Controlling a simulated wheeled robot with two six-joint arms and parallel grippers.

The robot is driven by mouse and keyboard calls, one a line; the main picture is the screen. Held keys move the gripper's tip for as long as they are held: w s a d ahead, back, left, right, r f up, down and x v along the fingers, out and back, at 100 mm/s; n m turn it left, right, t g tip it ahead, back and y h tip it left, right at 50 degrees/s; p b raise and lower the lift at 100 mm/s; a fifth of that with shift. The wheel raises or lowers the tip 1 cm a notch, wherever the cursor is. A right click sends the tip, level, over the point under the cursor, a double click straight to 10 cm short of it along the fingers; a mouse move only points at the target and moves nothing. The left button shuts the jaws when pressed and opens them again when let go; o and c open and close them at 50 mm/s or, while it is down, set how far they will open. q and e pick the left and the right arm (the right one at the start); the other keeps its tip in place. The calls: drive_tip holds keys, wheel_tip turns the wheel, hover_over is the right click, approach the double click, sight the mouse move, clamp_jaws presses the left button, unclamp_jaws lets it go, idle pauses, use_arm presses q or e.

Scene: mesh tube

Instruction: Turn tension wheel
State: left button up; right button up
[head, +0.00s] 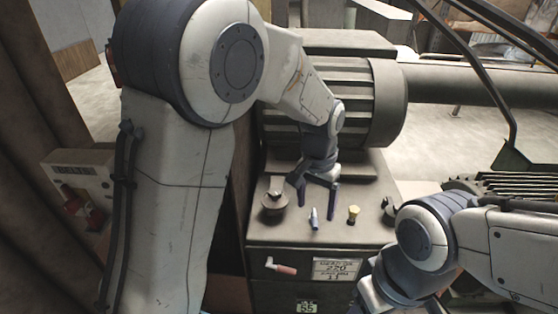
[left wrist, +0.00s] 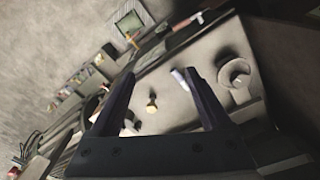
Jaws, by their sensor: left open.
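A round dark wheel with a raised hub (head: 274,203) sits at the left of the cabinet top; I take it for the tension wheel, though no label shows. It also shows in the left wrist view as a pale disc (left wrist: 236,73), outside my right-hand finger there. My left gripper (head: 315,195) is open and empty above the cabinet top, just right of the wheel and apart from it. Its two dark fingers show spread in the left wrist view (left wrist: 157,77). My right gripper (head: 372,298) is low at the picture's bottom edge; its fingers are not clear.
A large ribbed motor (head: 365,103) stands behind. A red-knobbed box (head: 88,178) is at the left.

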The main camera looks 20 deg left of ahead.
use_arm(q)
drive_tip(key=w+a+r+n+p, duration=0.15)
drive_tip(key=w+a+p, duration=0.25)
drive_tip(key=w+a, duration=0.45)
drive_tip(key=n+p, duration=0.2)
drive_tip(key=p, duration=0.1)
hover_over(275, 191)
wheel_tip(275, 191, down, 2)
wheel_tip(275, 191, down, 10)
drive_tip(key=p, duration=0.4)
drive_tip(key=shift+r, duration=0.1)
drive_tip(key=shift+f, duration=0.6)
use_arm(e)
wheel_tip(275, 191, up, 14)
drive_tip(key=shift+f, duration=0.2)
use_arm(q)
clamp_jaws()
